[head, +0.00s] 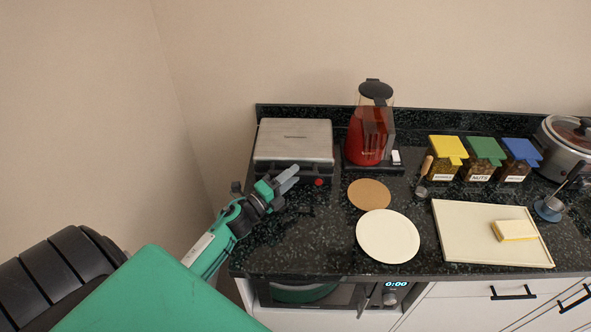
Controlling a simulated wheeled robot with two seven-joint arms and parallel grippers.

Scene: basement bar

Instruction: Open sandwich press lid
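The sandwich press (294,139) stands at the back left of the dark counter. Its flat silver lid is down on a dark base, with a red round part low at the front. My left gripper (290,178) is at the front left of the press, its two grey fingers pointing toward the press's front edge. The fingers overlap the dark front in the picture, and I cannot tell whether they touch it. The gap between the fingers is too small to judge. My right gripper is not in view.
A red blender or kettle (369,135) stands close to the right of the press. A brown round mat (369,194) and a white plate (388,237) lie in front. Farther right are a cutting board (470,240), lidded jars (483,160) and a cooker (567,145). The left wall is near.

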